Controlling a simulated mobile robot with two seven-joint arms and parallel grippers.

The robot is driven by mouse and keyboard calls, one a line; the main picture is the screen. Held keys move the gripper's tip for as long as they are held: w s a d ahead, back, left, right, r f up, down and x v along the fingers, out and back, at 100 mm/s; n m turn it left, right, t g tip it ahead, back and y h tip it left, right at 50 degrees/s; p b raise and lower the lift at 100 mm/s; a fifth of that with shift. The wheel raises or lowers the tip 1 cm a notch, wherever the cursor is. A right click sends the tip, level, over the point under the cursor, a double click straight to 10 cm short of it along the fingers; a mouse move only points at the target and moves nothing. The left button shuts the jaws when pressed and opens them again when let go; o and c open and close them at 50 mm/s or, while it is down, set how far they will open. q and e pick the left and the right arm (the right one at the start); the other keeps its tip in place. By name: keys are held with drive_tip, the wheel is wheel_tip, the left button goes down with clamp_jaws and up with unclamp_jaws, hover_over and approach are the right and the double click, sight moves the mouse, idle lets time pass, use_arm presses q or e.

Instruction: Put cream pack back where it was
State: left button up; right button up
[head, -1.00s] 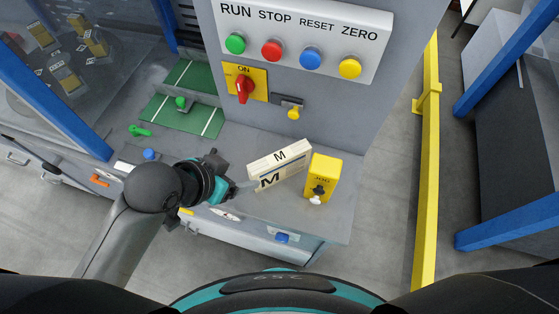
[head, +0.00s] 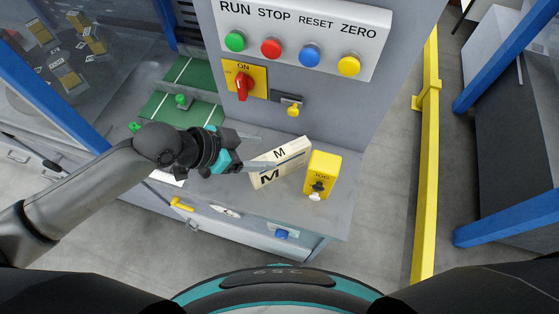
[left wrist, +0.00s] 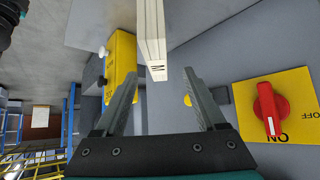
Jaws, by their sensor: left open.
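The cream pack (head: 266,178), marked with a black M, stands on the grey ledge beside the yellow JOG box (head: 325,172). My left gripper (head: 278,150) is open at the pack's left end in the head view. One finger crosses in front of the pack's upper part, and the other shows behind it. In the left wrist view, the open fingers (left wrist: 160,74) are apart, and the pack (left wrist: 151,35) is just beyond their tips, in line with the gap. Whether a finger touches it I cannot tell. My right gripper is not in view.
Behind the ledge rises a grey panel with a red switch (head: 242,86) on a yellow plate and a row of coloured buttons. Green pads (head: 176,113) lie to the left. A yellow rail (head: 428,150) stands to the right. The ledge's front right part is bare.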

sight(275, 153)
use_arm(q)
drive_tip(key=x, duration=0.4)
drive_tip(key=shift+x, duration=3.15)
drive_tip(key=shift+s, duration=0.15)
drive_tip(key=shift+c, duration=0.2)
clamp_jaws()
